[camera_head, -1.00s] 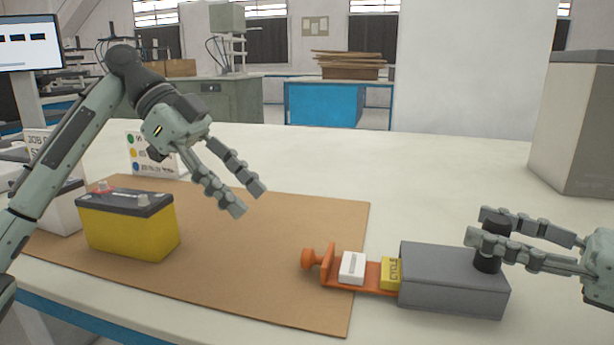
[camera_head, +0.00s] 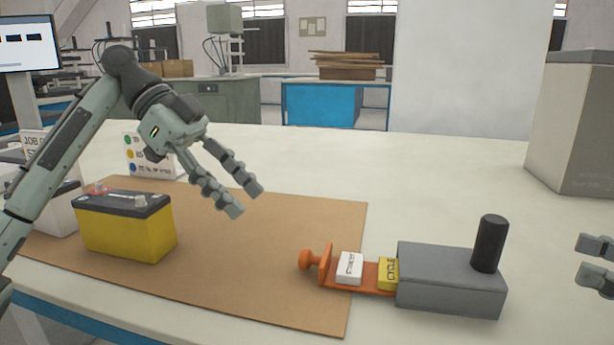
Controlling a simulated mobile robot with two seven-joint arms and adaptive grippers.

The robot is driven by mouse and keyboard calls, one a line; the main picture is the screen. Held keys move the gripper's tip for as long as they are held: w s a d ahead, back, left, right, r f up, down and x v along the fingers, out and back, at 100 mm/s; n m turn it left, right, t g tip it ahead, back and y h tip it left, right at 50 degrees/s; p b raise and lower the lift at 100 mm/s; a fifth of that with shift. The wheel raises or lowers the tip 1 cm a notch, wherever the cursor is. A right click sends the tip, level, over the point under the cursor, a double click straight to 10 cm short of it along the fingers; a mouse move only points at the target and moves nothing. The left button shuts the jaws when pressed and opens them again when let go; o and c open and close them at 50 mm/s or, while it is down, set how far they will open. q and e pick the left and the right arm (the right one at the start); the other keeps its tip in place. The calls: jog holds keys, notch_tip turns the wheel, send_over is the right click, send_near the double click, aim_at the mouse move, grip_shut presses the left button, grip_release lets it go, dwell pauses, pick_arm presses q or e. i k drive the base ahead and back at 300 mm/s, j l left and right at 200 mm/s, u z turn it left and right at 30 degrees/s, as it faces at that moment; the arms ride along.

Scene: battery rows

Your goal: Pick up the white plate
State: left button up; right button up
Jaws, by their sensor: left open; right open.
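The white plate (camera_head: 349,268) is a small block with dark lettering. It lies on an orange slide (camera_head: 372,287) that sticks out of a grey box (camera_head: 450,283), beside a yellow plate (camera_head: 388,273) marked CYCLE. My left gripper (camera_head: 240,200) is open and empty, above the brown mat, up and left of the white plate. My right gripper (camera_head: 598,262) is open at the right edge, partly cut off by the frame. It is apart from the grey box and its black upright handle (camera_head: 490,243).
A yellow battery (camera_head: 125,228) with a dark top stands at the left on the brown mat (camera_head: 235,260). A large grey bin (camera_head: 572,125) is at the back right. The middle of the table is clear.

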aim_at(350, 267)
jog(key=k, duration=1.5)
